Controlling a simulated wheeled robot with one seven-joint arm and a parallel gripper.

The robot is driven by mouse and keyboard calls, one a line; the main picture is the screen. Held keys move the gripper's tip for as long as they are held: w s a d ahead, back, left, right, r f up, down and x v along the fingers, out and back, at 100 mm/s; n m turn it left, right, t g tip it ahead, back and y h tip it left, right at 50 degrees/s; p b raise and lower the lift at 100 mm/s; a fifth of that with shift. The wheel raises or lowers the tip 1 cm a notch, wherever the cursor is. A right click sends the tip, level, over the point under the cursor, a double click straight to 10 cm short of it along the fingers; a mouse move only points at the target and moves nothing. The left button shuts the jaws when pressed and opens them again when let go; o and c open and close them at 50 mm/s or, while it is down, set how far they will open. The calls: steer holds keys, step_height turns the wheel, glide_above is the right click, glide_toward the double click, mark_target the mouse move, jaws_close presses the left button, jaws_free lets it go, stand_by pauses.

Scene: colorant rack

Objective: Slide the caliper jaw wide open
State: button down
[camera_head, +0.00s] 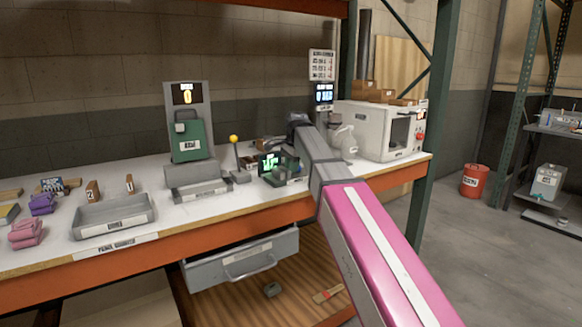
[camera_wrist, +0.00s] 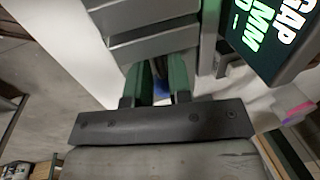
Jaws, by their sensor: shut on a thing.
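The caliper (camera_head: 285,177) is a dark green and grey bench device with a lit green display, right of the middle of the workbench. In the wrist view, its display (camera_wrist: 268,32) fills the upper right corner, showing "GAP MM" with the digits partly cut off. Grey stepped blocks of the caliper (camera_wrist: 150,28) lie just beyond my fingers. My gripper (camera_wrist: 158,80) has its two dark green fingers shut on the caliper jaw, with a bit of blue between them. The grip itself is mostly hidden. In the head view, my arm covers part of the caliper.
A lever with a yellow knob (camera_head: 234,140) stands left of the caliper, beside a green machine (camera_head: 188,133). A white cabinet (camera_head: 380,130) stands to the right. A grey tray (camera_head: 115,216) and small blocks lie on the left. An open drawer (camera_head: 243,260) juts out below.

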steer(key=w+d, duration=0.1)
steer(key=d, duration=0.1)
steer(key=w+d, duration=0.2)
steer(key=shift+w+d, duration=0.15)
steer(key=shift+d, duration=0.2)
steer(key=c, duration=1.2)
jaws_free()
steer(key=shift+w+d, duration=0.1)
steer(key=shift+d, duration=0.1)
steer(key=shift+r, duration=0.15)
steer(key=shift+r, duration=0.3)
steer(key=r, duration=0.3)
steer(key=s+r, duration=0.1)
steer(key=r, duration=0.2)
steer(key=d+r, duration=0.1)
steer(key=r, duration=0.2)
steer(key=shift+s+r, duration=0.4)
